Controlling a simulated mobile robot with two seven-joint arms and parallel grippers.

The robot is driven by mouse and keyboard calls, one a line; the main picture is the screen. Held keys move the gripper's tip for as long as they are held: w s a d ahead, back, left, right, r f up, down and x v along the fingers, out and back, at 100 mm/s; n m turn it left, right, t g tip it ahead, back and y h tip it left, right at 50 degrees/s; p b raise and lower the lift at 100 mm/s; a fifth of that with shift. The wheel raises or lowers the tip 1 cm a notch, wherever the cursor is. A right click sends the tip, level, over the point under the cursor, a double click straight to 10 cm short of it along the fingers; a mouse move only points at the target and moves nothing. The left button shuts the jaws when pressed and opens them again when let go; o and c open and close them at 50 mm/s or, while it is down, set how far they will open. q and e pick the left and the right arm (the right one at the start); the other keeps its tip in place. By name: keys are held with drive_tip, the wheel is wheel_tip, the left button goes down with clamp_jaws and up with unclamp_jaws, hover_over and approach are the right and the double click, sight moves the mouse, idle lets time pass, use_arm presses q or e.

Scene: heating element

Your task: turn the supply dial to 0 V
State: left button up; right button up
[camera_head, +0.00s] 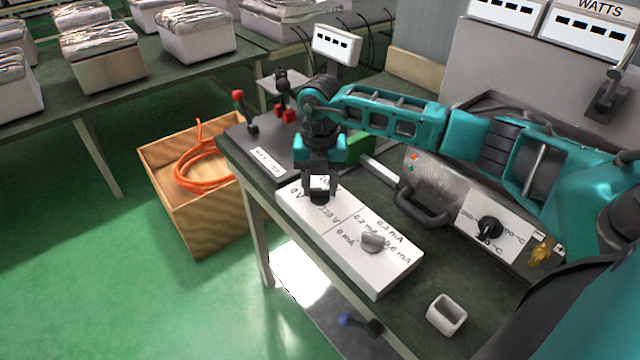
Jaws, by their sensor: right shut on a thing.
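The white supply box (405,270) lies on the dark bench with its panel facing up. Its left part carries the marks "0 V" and "230 V"; the supply dial there is mostly hidden under my right gripper (320,192). That gripper comes down from above and is shut on the supply dial, so I cannot tell where the dial points. A second grey knob (373,242), with mA marks around it, sits on the right part of the box. My left gripper is not in view.
A metal case with a black handle (424,208) and a black temperature knob (489,228) stands right of the box. A small white cup (446,314) stands in front. Red and black connectors (285,112) are behind. A wooden crate (205,215) with orange cable is on the floor.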

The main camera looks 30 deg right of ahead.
drive_tip(key=n+b, duration=0.1)
drive_tip(key=n, duration=0.3)
drive_tip(key=shift+n, duration=0.3)
drive_tip(key=n+b, duration=0.1)
drive_tip(key=n, duration=0.3)
drive_tip(key=shift+n, duration=0.3)
drive_tip(key=n+b, duration=0.1)
drive_tip(key=n, duration=0.3)
drive_tip(key=shift+n, duration=0.3)
drive_tip(key=n+b, duration=0.1)
drive_tip(key=n, duration=0.3)
drive_tip(key=n+b, duration=0.1)
drive_tip(key=n, duration=0.2)
drive_tip(key=n+b, duration=0.1)
drive_tip(key=n, duration=0.2)
drive_tip(key=shift+n, duration=0.4)
drive_tip(key=n+b, duration=0.1)
drive_tip(key=n, duration=0.3)
drive_tip(key=shift+n+b, duration=0.35)
drive_tip(key=shift+n, duration=1.85)
